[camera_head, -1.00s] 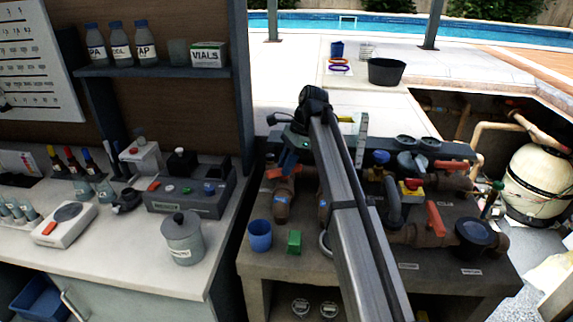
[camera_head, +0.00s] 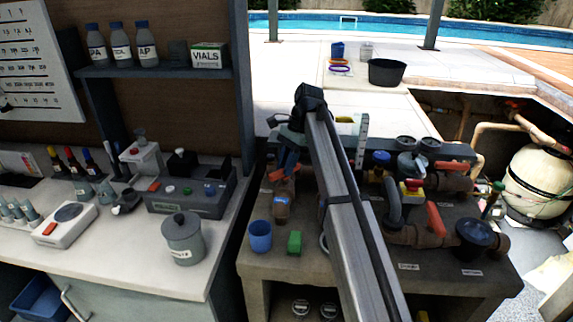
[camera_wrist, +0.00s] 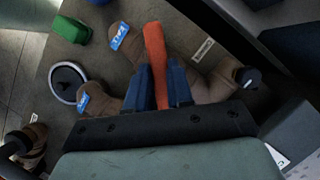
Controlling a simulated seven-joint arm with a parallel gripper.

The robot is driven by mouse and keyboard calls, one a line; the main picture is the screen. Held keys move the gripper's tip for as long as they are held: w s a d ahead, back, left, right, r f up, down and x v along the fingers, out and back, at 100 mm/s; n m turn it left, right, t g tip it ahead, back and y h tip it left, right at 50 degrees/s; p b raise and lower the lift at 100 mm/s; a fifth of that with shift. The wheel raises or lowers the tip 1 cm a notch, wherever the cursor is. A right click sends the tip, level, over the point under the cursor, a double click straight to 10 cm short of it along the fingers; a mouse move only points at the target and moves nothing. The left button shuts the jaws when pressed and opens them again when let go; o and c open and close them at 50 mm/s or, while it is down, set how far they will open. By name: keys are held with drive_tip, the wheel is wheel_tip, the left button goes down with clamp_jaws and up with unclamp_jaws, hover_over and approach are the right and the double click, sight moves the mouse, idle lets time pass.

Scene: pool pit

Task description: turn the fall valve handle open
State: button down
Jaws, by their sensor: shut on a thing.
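An orange-red valve handle (camera_wrist: 155,45) stands between the two blue fingers of my gripper (camera_wrist: 159,88) in the wrist view. The gripper is shut on it, and the fingers hide part of the handle. The handle sits on a brown valve body and pipe with blue tags (camera_wrist: 119,36); I cannot read them surely. In the head view my gripper (camera_head: 286,162) is at the left pipe on the bench, beside the same handle (camera_head: 277,174). A blue tag (camera_head: 281,199) shows below it. My arm hides part of the pipework.
A blue cup (camera_head: 260,236) and a green block (camera_head: 295,242) stand at the front left of the bench (camera_head: 265,270). Another red-handled valve (camera_head: 435,219), a grey hose and a dark round cap (camera_head: 474,238) are to the right. A counter with a grey jar (camera_head: 183,240) is left.

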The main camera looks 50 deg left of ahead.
drive_tip(key=c, duration=1)
unclamp_jaws()
drive_tip(key=m, duration=0.2)
drive_tip(key=m+y, duration=0.1)
drive_tip(key=m, duration=0.1)
drive_tip(key=m+y, duration=0.1)
drive_tip(key=m, duration=0.1)
drive_tip(key=shift+d+t, duration=0.25)
drive_tip(key=shift+t, duration=0.05)
drive_tip(key=m+y, duration=0.1)
drive_tip(key=m, duration=0.1)
drive_tip(key=shift+s+m+t, duration=0.15)
drive_tip(key=shift+m+t, duration=0.15)
drive_tip(key=shift+r+m, duration=0.2)
drive_tip(key=shift+m, duration=0.2)
drive_tip(key=v, duration=1.4)
drive_tip(key=w+d+f+m+t, duration=0.2)
drive_tip(key=w+d+m+t, duration=0.1)
drive_tip(key=w+d, duration=0.5)
drive_tip(key=w+d+f+m+t, duration=0.2)
drive_tip(key=w+d+m+t, duration=0.1)
drive_tip(key=w+d, duration=0.5)
drive_tip(key=shift+w+f+m+y, duration=0.35)
drive_tip(key=shift+w+m, duration=0.25)
drive_tip(key=shift+w, duration=0.6)
